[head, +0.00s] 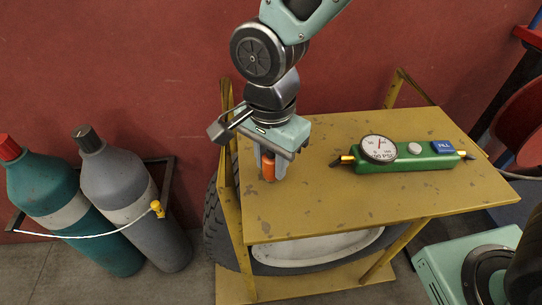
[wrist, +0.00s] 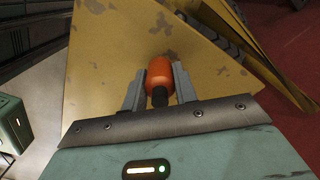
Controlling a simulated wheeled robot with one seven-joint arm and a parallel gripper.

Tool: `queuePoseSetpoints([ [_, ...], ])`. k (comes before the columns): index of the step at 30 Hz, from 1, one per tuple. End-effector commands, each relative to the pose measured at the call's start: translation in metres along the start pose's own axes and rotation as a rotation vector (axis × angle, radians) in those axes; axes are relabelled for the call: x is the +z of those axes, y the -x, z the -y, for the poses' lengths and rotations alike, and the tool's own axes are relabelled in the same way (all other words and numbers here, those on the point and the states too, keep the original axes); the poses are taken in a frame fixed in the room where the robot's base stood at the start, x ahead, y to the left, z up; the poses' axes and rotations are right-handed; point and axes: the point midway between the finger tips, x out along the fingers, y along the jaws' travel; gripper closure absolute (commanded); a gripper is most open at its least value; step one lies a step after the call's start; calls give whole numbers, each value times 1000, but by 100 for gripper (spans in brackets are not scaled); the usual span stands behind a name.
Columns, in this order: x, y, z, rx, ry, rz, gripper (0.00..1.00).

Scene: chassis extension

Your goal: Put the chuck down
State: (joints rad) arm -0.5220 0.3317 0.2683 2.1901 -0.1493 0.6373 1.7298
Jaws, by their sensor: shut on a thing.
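The chuck appears to be the small orange piece with a dark end (wrist: 160,77) between my fingers. My gripper (wrist: 159,82) is shut on it. In the head view the orange chuck (head: 268,168) shows below my gripper (head: 267,165), at the left part of the yellow table top (head: 310,210). In the wrist view the worn yellow surface lies behind it. I cannot tell whether the chuck touches the surface.
A green inflator gauge (head: 415,160) with a round dial lies on the table to the right. A yellow upright post (head: 232,190) stands at the table's left edge. Two gas cylinders (head: 130,195) stand further left. The table's front middle is clear.

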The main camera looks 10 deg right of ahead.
Motion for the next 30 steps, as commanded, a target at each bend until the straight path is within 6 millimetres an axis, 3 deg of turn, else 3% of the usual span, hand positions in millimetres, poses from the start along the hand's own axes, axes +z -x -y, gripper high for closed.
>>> queuePoseSetpoints([
  [7,0,-5,0,1,1,1,100],
  [8,0,-5,-1,1,1,1,64],
  [9,0,-5,-1,1,1,1,53],
  [10,0,-5,0,1,1,1,50],
  [20,0,0,0,-2,0,0,50],
  [23,0,10,1,-5,0,0,50],
  [30,0,58,1,-9,-1,0,50],
])
